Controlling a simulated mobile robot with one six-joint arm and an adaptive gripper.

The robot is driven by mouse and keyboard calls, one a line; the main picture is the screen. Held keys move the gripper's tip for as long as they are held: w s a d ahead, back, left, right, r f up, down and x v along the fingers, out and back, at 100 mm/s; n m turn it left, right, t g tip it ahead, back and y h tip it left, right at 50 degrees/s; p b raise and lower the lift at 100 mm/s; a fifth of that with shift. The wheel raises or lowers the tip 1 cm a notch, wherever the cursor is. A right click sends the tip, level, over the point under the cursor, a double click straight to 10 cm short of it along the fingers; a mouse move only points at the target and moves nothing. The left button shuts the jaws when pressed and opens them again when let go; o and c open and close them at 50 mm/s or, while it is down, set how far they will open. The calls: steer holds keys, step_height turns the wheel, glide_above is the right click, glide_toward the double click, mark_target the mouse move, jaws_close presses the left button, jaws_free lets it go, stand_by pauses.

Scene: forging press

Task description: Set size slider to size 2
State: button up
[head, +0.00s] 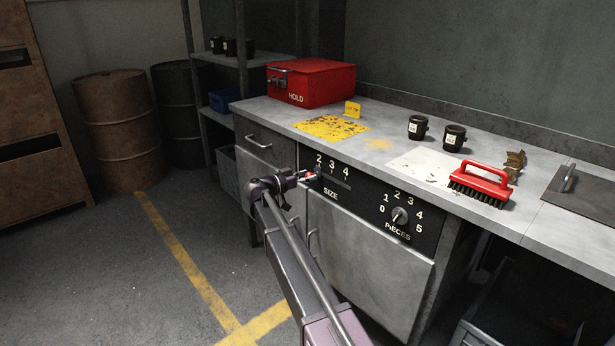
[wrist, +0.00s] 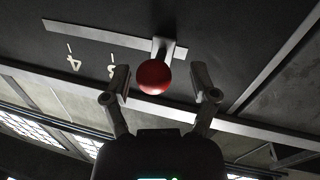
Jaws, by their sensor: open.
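The size slider has a red ball knob (wrist: 154,77) on a short metal stem, set in a pale slot (wrist: 100,38) on a dark panel. In the wrist view, seen upside down, the stem stands near the right end of the slot, past the 3 and 4 marks. In the head view the SIZE panel (head: 336,183) shows 2, 3 and 4, and the knob is at the 2 end, partly hidden. Whether it sits exactly on the 2 mark is hidden. My gripper (wrist: 163,88) is open, one finger on each side of the knob, with visible gaps.
A PIECES dial (head: 400,216) is right of the slider panel. Cabinet handles (head: 312,241) stick out below. On the bench are a red HOLD box (head: 311,84), black cups (head: 418,127) and a red brush (head: 481,184). Open floor lies left of the bench.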

steer(key=v, duration=1.2)
stand_by(0.3)
steer(key=s+d+f+n+g+y, duration=0.35)
steer(key=s+d+f, duration=0.25)
steer(key=s+d, duration=0.25)
steer(key=s+d+f+n+g+y, duration=0.2)
steer(key=s+d+f+y, duration=0.2)
steer(key=s+d+f, duration=0.4)
steer(key=s+d+f+n+g+y, duration=0.1)
steer(key=s+f+n+y, duration=0.2)
steer(key=s, duration=0.6)
steer(key=s+d+f+n+g+y, duration=0.1)
steer(key=s+f+n+y, duration=0.1)
steer(key=s+y, duration=0.55)
step_height(320, 180, up, 36)
steer(key=s+h+p, duration=0.1)
steer(key=p, duration=3.4)
steer(key=shift+h, duration=0.3)
steer(key=shift+f, duration=0.1)
